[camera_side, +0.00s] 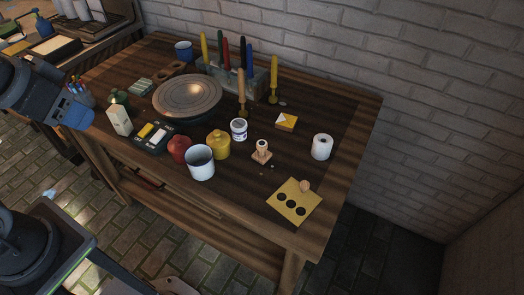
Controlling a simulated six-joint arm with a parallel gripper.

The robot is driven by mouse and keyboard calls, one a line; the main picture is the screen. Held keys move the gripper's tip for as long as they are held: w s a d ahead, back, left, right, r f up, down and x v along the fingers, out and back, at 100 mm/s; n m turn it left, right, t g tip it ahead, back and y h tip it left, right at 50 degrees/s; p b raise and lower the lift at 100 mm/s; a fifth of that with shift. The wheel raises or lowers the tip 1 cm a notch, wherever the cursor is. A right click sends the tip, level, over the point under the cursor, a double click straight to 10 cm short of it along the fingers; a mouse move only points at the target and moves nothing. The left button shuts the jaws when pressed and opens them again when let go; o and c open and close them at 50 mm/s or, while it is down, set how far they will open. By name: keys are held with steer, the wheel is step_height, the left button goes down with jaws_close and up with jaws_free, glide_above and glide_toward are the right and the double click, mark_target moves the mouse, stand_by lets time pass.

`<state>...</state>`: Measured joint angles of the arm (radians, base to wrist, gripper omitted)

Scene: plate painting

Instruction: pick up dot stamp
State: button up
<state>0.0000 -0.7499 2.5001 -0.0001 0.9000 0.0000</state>
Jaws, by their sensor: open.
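A small light-wood stamp with a round knob (305,186) stands at the back edge of a yellow sheet (288,213) printed with three black dots, near the table's front right corner. Another wooden stamp (262,152) with a light round top stands upright on a square base, behind and left of the sheet. I cannot tell from its face which one is the dot stamp. My gripper (78,118) is at the far left, open, well away from both stamps. Its fingertips are hard to make out.
A round wheel plate (188,96), a white mug (200,163), a yellow pot (218,145) and a red pot (180,149) stand between my gripper and the stamps. A rack of tall brushes (240,82) is behind. A white roll (321,147) stands at right.

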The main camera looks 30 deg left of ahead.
steer(key=o, duration=0.4)
steer(key=m+g+y, duration=0.2)
steer(key=m, duration=2.9)
glide_above(262, 145)
steer(key=s+d, duration=0.2)
steer(key=s, duration=0.3)
step_height(262, 145, down, 16)
steer(key=x, duration=0.7)
steer(key=shift+w+f, duration=0.15)
steer(key=shift+w, duration=0.35)
steer(key=shift+t, duration=0.3)
steer(key=shift+x, duration=3.1)
